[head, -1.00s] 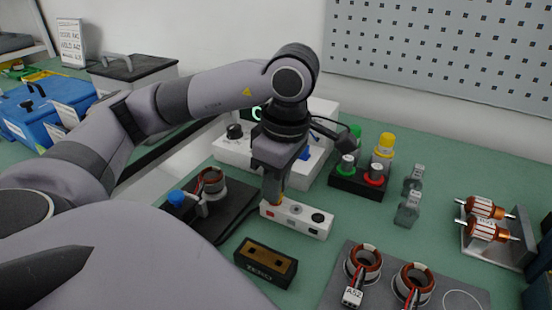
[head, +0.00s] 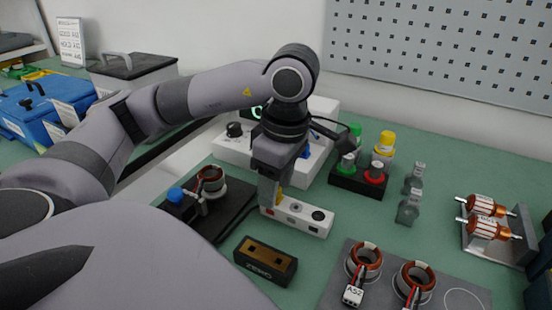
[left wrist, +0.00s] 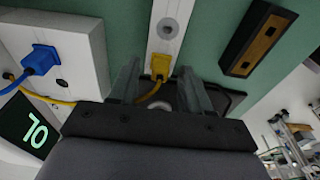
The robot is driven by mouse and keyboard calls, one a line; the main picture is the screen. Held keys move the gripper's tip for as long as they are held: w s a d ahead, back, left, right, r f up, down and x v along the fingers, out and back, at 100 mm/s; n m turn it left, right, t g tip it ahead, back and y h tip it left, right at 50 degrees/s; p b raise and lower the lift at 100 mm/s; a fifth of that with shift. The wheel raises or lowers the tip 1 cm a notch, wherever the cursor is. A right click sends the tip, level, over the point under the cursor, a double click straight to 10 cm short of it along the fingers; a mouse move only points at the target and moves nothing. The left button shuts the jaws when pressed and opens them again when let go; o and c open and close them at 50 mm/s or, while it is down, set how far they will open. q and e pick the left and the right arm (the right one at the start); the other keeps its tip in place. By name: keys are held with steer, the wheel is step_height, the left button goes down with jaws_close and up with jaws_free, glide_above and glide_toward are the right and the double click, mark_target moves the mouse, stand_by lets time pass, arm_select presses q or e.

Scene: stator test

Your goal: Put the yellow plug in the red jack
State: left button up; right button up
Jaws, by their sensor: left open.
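The yellow plug (left wrist: 160,65) stands at one end of the white socket strip (left wrist: 178,10), with its yellow cable running back under my gripper. In the head view only a bit of the yellow plug (head: 279,196) shows beside a finger. My left gripper (left wrist: 160,85) is open, with a finger on either side of the plug and visible gaps. In the head view my left gripper (head: 270,195) is over the left end of the strip (head: 303,216). My right gripper is out of view.
A white power unit (head: 233,148) with a blue plug (left wrist: 42,60) stands behind. A black stand with a coil (head: 210,181) is left of the strip, a dark slotted block (head: 265,262) in front. A black base with green and red terminals (head: 357,184) stands at back right.

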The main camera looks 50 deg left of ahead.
arm_select(q)
step_height(320, 180, up, 7)
steer(key=p, duration=0.3)
steer(key=shift+w+d, duration=0.15)
steer(key=shift+d, duration=0.25)
stand_by(0.7)
